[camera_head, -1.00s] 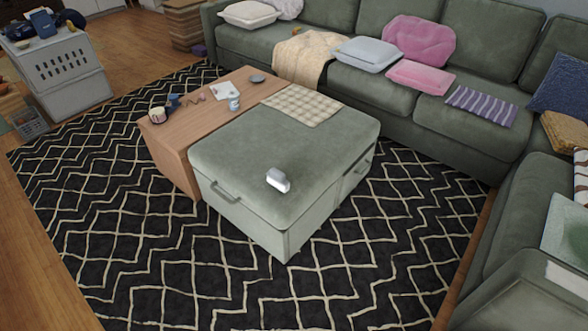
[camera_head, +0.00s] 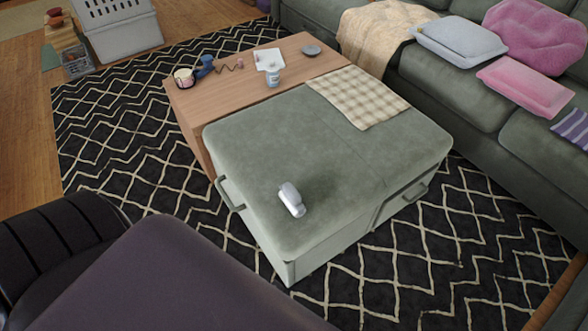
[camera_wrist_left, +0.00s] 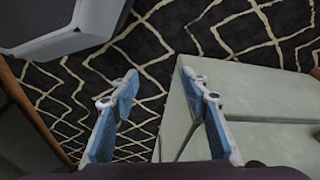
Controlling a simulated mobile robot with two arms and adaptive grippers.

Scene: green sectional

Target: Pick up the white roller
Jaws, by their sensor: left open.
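The white roller (camera_head: 291,199) lies on the green ottoman (camera_head: 250,150), near its front left part, with a rounded grey-white body. My left gripper (camera_wrist_left: 160,80) shows in the left wrist view with its two blue-padded fingers spread apart and nothing between them. The patterned rug lies below the fingers, and the side of the green ottoman (camera_wrist_left: 265,95) is at their right. I do not see the roller in the wrist view. Neither gripper shows in the head view, and my right gripper is in no view.
A wooden table (camera_head: 235,85) with a mug, a jar (camera_head: 273,75) and small items adjoins the ottoman. A plaid cloth (camera_head: 357,97) lies on the ottoman's back. The green sofa (camera_head: 440,95) stands behind at right. Open black patterned rug (camera_head: 110,130) lies at left.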

